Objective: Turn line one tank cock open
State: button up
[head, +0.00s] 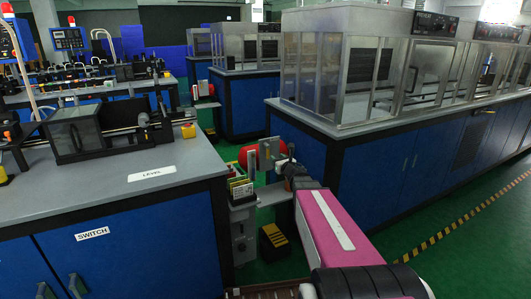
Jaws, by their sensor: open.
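My arm, pink and black, reaches from the bottom right up to the gap between the left bench and the blue cabinets. My gripper (282,158) is small and dark at its end, beside an upright grey plate (267,152) and in front of a red rounded body (248,157). The jaws are open; I see nothing held in them. I cannot make out the line one tank cock for certain among the small fittings there; my gripper and wrist may cover it. I cannot tell whether the gripper touches anything.
The left bench (100,192) carries a machine with a clear-sided box (75,132) and LEVEL and SWITCH labels. A grey post with yellow slats (240,190) and a black-yellow block (275,243) stand in the gap. Glass-enclosed blue cabinets (375,190) bound the right. Green floor (440,255) is clear at lower right.

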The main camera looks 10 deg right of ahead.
aim_at(268, 150)
jog(key=x, duration=1)
jog(key=shift+f, duration=0.1)
grip_shut()
